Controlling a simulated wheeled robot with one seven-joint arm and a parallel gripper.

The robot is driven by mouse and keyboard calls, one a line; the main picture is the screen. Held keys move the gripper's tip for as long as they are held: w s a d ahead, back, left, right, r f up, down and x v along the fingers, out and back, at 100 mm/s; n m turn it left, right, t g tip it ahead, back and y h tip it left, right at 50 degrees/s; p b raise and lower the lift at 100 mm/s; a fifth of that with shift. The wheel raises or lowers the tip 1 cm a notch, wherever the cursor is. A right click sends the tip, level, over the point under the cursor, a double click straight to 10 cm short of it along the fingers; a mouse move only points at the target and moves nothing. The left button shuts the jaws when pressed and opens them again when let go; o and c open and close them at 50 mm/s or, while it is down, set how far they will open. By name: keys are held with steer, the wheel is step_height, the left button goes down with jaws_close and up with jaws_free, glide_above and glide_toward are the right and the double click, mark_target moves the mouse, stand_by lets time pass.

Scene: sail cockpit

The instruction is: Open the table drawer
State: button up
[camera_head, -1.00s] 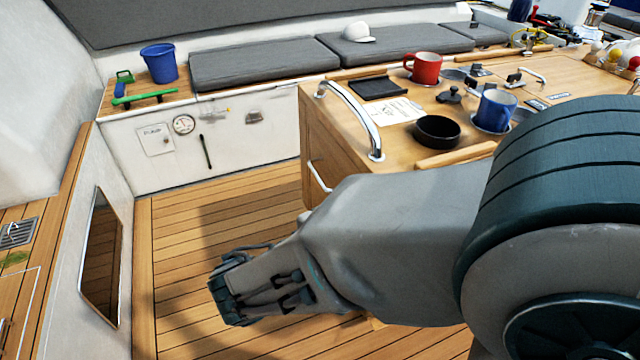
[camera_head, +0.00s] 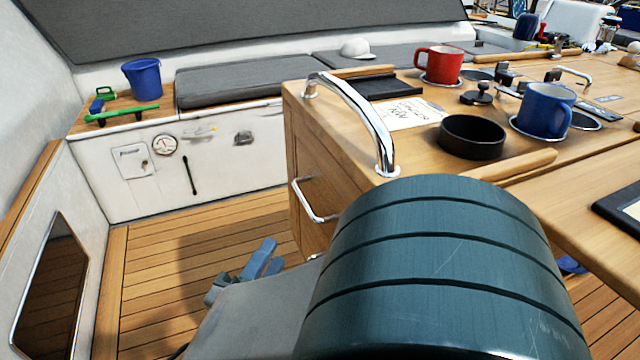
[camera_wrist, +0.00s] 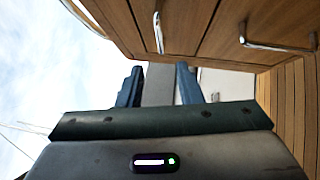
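The wooden table (camera_head: 335,125) has a drawer front (camera_head: 335,190) with a chrome bar handle (camera_head: 312,203) on its end face. The drawer looks shut, flush with the table. In the wrist view, one drawer handle (camera_wrist: 158,33) lies ahead of the gap between my fingers, and a second handle (camera_wrist: 280,46) is at the right. My gripper (camera_wrist: 158,85) is open, with its two blue fingers apart and nothing between them. In the head view, my gripper (camera_head: 262,262) shows below and left of the handle, apart from it. My arm hides the lower table.
A curved chrome rail (camera_head: 365,115) stands on the table's corner. A red mug (camera_head: 438,65), a blue mug (camera_head: 545,108) and a black bowl (camera_head: 472,138) stand on top. The wooden deck (camera_head: 165,275) left of the table is clear. A bench (camera_head: 245,82) lies behind.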

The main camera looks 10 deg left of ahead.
mark_target(305, 199)
steer(key=b+x, duration=0.1)
steer(key=x, duration=1.2)
steer(key=shift+w+d, duration=0.15)
steer(key=shift+w, duration=0.15)
jaws_close()
